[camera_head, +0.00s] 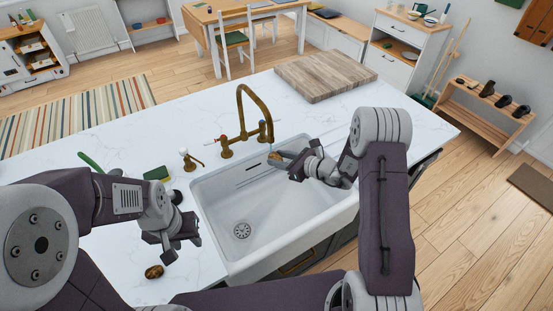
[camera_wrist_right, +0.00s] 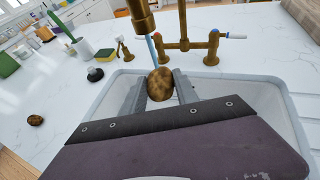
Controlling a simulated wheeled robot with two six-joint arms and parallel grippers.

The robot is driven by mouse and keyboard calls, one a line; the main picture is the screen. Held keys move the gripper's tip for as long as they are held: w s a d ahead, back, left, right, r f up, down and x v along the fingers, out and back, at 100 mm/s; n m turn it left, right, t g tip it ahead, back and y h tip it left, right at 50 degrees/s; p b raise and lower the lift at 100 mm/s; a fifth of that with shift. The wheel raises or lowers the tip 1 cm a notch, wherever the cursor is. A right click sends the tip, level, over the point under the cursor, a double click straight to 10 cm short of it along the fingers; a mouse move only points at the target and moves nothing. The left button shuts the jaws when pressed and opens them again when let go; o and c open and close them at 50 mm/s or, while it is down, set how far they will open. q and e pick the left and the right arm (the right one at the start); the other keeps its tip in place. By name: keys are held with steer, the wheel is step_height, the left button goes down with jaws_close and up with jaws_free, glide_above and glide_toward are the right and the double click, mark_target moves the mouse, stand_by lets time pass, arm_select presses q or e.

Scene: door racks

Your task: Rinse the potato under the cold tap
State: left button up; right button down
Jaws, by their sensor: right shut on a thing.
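My right gripper (camera_head: 284,160) is shut on a brown potato (camera_wrist_right: 160,84) and holds it over the white sink (camera_head: 228,192), below the brass tap's spout. A thin blue stream of water (camera_wrist_right: 152,48) comes down from the spout and meets or passes just behind the potato's top. The brass tap (camera_head: 243,115) has two handles; the right one has a blue tip (camera_wrist_right: 237,36), the left one a reddish tip (camera_wrist_right: 164,36). My left gripper (camera_head: 180,247) is open and empty above the counter left of the sink.
A second brown potato (camera_head: 154,272) lies on the white counter near my left gripper. A green-yellow sponge (camera_head: 157,174), a soap dispenser (camera_head: 190,159) and a green-handled brush (camera_head: 90,162) are left of the tap. A wooden board (camera_head: 325,75) lies behind the sink, to the right.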

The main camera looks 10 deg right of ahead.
steer(key=shift+w+d, duration=0.3)
steer(key=shift+d, duration=0.2)
steer(key=shift+a, duration=0.1)
steer(key=shift+s+a+b, duration=0.35)
steer(key=shift+a+b, duration=0.1)
steer(key=shift+b, duration=0.05)
steer(key=shift+d, duration=0.1)
steer(key=shift+w+d, duration=0.35)
steer(key=shift+d, duration=0.1)
steer(key=shift+s+a, duration=0.1)
steer(key=shift+a, duration=0.05)
